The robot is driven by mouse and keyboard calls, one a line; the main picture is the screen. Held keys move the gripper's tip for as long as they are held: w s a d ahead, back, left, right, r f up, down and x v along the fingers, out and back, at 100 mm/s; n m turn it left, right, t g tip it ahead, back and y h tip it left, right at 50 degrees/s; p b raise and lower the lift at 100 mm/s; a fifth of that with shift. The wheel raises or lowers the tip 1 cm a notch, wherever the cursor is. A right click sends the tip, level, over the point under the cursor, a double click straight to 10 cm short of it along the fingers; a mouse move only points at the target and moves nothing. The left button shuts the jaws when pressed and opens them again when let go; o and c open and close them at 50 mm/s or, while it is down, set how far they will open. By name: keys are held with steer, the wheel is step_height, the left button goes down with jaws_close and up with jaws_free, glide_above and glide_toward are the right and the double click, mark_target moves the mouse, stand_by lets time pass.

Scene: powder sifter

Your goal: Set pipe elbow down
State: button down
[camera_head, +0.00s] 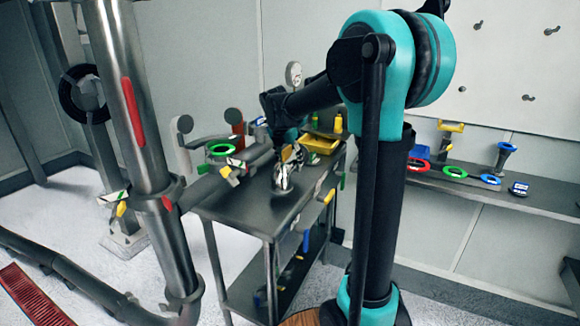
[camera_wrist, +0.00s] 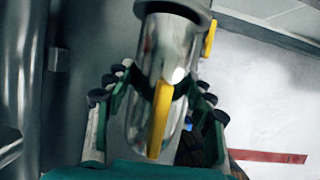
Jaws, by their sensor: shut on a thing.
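The pipe elbow is a shiny metal piece with a dark flanged rim. In the wrist view the pipe elbow (camera_wrist: 146,95) fills the middle between my fingers, with a yellow lever (camera_wrist: 161,115) in front of it. My gripper (camera_wrist: 155,125) is shut on it, with green-and-black fingers on both sides. In the head view the elbow (camera_head: 282,178) shows as a bright metal shape at the top of the dark metal cart (camera_head: 240,212). My gripper (camera_head: 290,152) is just above it there, partly hidden. I cannot tell whether the elbow touches the cart top.
A yellow bin (camera_head: 322,144) stands at the cart's back right. A large vertical pipe (camera_head: 145,130) with handles and a side branch rises left of the cart. A wall shelf (camera_head: 475,186) with coloured rings is at the right. The cart's front top is clear.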

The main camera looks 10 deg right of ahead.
mark_target(285, 149)
steer(key=shift+f, duration=1.45)
steer(key=c, duration=0.6)
jaws_free()
steer(key=shift+f, duration=0.1)
steer(key=v, duration=1.2)
